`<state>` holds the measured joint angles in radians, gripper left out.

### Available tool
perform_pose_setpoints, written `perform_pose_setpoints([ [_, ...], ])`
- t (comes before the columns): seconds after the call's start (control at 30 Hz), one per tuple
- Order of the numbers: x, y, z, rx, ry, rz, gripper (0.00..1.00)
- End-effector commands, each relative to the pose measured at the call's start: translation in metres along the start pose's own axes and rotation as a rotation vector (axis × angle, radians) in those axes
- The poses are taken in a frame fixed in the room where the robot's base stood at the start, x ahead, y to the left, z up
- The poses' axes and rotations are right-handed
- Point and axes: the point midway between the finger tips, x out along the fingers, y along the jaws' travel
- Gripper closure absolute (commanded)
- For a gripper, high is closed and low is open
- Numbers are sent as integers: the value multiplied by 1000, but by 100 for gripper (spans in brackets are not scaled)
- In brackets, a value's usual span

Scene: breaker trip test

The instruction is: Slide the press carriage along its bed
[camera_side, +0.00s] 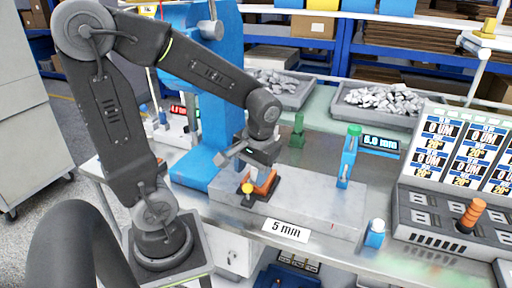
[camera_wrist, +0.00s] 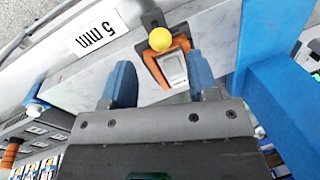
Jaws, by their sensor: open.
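The press carriage (camera_side: 264,184) is a small orange block with a yellow knob, sitting on the left part of a grey bed (camera_side: 318,205). In the wrist view the carriage (camera_wrist: 171,66) has an orange frame around a pale plate, with its yellow knob (camera_wrist: 160,39) at the end away from me. My gripper (camera_side: 240,164) is just above the carriage, by the blue press column. In the wrist view its two blue fingers (camera_wrist: 160,68) are apart, with the carriage showing between and beyond them. Nothing is held; I cannot tell whether a finger touches the carriage.
The blue press column (camera_side: 215,125) stands behind the bed's left end. A blue post with a green top (camera_side: 348,158) stands at the bed's right, near a "6.0 mm" display (camera_side: 380,143). A "5 mm" label (camera_side: 285,230) is on the front. A control panel (camera_side: 450,215) is at right.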

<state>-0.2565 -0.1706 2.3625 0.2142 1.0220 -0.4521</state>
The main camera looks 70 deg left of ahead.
Motion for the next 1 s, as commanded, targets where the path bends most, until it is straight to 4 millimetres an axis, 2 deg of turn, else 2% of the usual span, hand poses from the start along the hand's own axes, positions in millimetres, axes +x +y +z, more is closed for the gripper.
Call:
perform_pose_setpoints([
  [0.03, -13, 0, 0, 1, 7, 2, 46],
  [0.2, -50, 0, -1, 1, 6, 3, 46],
  [0.4, -78, 0, 0, 1, 2, 1, 46],
  [0.57, -88, 0, 0, 1, 0, 0, 46],
  [0.87, -88, 0, 0, 2, 1, 1, 46],
  [1.0, -91, 6, 10, 65, 57, 44, 46],
])
